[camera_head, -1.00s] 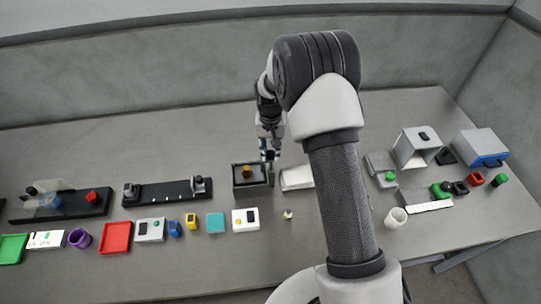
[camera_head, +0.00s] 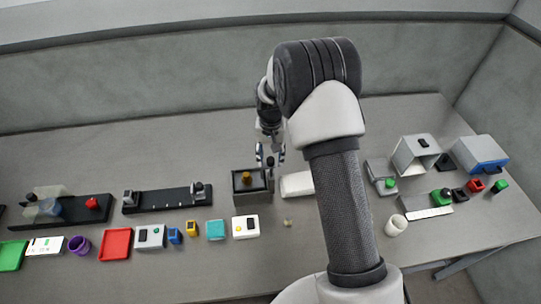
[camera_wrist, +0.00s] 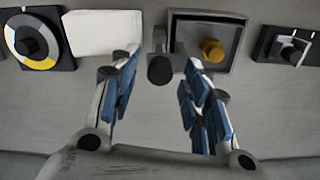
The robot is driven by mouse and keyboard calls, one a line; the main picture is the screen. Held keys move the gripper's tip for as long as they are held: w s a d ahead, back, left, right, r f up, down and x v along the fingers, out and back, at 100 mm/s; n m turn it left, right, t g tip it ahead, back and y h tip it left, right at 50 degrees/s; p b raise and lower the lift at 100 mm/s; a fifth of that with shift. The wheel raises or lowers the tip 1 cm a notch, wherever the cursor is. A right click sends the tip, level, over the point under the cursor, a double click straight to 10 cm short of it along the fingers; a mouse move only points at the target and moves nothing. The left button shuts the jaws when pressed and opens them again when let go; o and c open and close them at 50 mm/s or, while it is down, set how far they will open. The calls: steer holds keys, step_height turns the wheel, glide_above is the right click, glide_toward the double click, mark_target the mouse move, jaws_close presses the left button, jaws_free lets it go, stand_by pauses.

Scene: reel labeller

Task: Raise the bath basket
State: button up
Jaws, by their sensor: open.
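A dark, open-topped square box (camera_head: 252,196), which looks like the bath, stands on the bench with a yellow-brown knob-like piece (camera_head: 246,178) in it. In the wrist view the box (camera_wrist: 205,17) is at the top, with the yellow piece (camera_wrist: 212,50) inside. A black round-ended handle (camera_wrist: 160,70) stands at its left side; I cannot tell if it belongs to the basket. The basket itself is not clearly visible. My gripper (camera_head: 270,161) is open just behind the box's right side. In the wrist view its blue-padded fingers (camera_wrist: 157,75) are spread, with the handle between them in the picture, untouched.
A white block (camera_head: 297,185) lies right of the box. A black rail fixture (camera_head: 165,200) is to the left. A white switch box (camera_head: 245,227) stands in front. In the wrist view a yellow-and-white dial (camera_wrist: 33,42) is at the left. My arm hides part of the bench.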

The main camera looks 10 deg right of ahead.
step_height(320, 180, up, 12)
stand_by(0.4)
stand_by(0.3)
steer(key=s+r+n+t+b, duration=0.2)
steer(key=s+r+b, duration=0.55)
steer(key=s, duration=0.65)
steer(key=s+f+n+t+b, duration=0.1)
steer(key=s+f+t+b, duration=0.1)
steer(key=s, duration=1.7)
steer(key=shift+s+a+f+t+b, duration=0.2)
steer(key=shift+f+t+b, duration=0.1)
steer(key=shift+f+b, duration=0.7)
